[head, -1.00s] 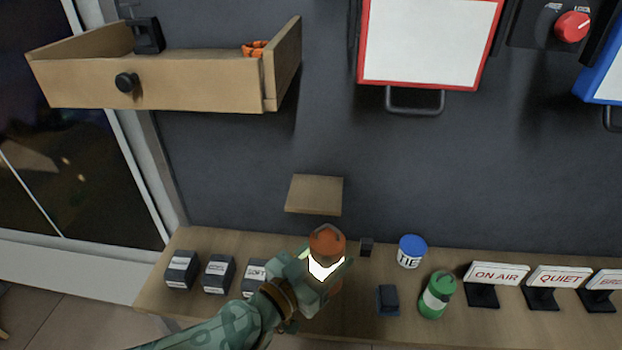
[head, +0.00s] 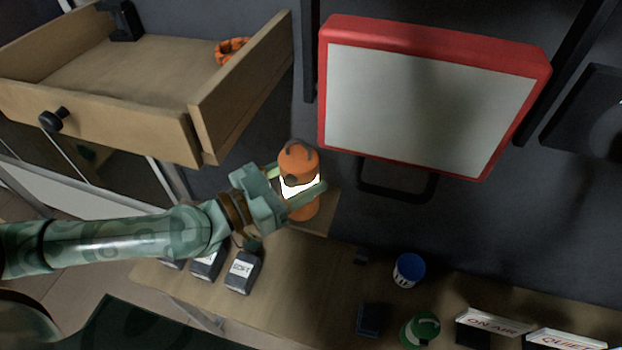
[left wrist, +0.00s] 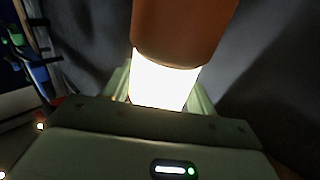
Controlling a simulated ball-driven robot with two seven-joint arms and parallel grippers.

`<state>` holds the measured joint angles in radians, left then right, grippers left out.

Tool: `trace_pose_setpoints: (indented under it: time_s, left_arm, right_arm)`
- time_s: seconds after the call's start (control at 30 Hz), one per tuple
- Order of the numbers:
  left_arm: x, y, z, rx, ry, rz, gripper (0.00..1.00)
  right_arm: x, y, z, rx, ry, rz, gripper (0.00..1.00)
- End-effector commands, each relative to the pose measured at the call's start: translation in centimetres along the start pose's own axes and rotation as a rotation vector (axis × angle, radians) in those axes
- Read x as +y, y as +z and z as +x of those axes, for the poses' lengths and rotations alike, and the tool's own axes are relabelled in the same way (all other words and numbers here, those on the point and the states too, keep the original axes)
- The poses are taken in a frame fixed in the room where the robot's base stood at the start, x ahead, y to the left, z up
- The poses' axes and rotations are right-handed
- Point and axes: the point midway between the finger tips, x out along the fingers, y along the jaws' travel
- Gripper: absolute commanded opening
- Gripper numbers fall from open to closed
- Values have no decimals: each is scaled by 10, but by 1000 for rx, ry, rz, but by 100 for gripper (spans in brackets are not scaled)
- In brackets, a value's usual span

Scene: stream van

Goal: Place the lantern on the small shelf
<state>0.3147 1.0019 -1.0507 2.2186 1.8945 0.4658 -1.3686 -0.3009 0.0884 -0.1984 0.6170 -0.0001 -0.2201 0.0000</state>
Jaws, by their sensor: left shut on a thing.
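The lantern (head: 299,160) is orange at its top and base with a glowing white middle. My left gripper (head: 301,188) is shut on it around the glowing band and holds it roughly upright. In the left wrist view the lantern (left wrist: 183,35) stands between the fingers, its glow bright. The small shelf (head: 322,215) is a wooden ledge on the dark wall, partly hidden behind the lantern and gripper. The lantern overlaps the shelf in the head view; I cannot tell whether its base touches it. My right gripper is not in view.
An open wooden drawer (head: 110,115) juts out at upper left, close to my left arm. A red-framed white panel (head: 425,105) is at the right. Below, the bench (head: 300,290) carries dark labelled blocks (head: 243,272), a blue-lidded tub (head: 408,270), a green canister (head: 420,330) and signs (head: 495,322).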

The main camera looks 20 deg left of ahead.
Motion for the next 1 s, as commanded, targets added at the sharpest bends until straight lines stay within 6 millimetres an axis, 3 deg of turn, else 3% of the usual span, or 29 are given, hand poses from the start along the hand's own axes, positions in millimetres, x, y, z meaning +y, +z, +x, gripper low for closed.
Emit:
trace_pose_setpoints:
  time_s: [0.1, 0.17, 0.3, 0.47, 0.6, 0.77, 1.0]
  left_arm:
    - [-25, 15, 27, 2, -6, 1, 27]
    - [-33, 35, 36, 2, -4, -1, 27]
    - [-46, 62, 51, 1, -2, -1, 27]
    - [-53, 69, 58, 1, -2, 0, 27]
    - [-59, 81, 64, 1, -3, 0, 27]
    - [-58, 108, 64, 0, -2, -4, 27]
    - [-59, 105, 63, 1, -1, 1, 27]
  right_arm:
    - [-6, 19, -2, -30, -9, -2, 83]
    - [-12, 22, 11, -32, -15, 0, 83]
    - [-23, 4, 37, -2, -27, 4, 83]
    - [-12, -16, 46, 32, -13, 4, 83]
    - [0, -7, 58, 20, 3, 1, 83]
    - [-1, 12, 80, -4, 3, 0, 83]
    - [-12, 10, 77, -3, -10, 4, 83]
